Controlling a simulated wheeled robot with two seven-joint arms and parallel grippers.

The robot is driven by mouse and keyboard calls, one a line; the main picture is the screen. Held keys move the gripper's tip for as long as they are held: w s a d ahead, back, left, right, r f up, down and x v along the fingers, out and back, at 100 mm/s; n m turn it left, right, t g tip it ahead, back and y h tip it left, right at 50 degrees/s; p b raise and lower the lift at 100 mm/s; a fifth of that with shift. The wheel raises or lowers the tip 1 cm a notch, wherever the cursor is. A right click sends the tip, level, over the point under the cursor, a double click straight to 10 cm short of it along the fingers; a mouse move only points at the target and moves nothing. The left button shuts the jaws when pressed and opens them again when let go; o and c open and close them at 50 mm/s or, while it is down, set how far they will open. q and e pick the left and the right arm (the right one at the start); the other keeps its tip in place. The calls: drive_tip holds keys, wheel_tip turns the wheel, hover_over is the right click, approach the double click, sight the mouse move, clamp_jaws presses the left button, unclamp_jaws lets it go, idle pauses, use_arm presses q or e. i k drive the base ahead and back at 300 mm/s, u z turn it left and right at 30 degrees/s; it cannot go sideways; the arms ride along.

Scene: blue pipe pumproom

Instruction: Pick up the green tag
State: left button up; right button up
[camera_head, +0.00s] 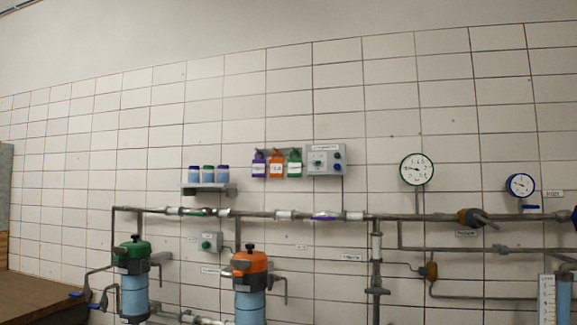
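The green tag (295,168) hangs on the tiled wall, at the right end of a row of three tags. An orange tag (276,169) hangs just left of it, and a purple tag (259,169) hangs left of that. A grey control box (325,161) is mounted close to the green tag's right side. Neither of my grippers shows in the head view.
A small shelf (209,188) with three jars is left of the tags. Pipes run along the wall below. A green-topped filter (133,282) and an orange-topped filter (250,289) stand lower. Gauges (417,169) hang right. A brown surface (40,299) is lower left.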

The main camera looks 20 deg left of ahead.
sight(295, 165)
drive_tip(key=u, duration=1.5)
drive_tip(key=i, duration=0.85)
drive_tip(key=z, duration=0.05)
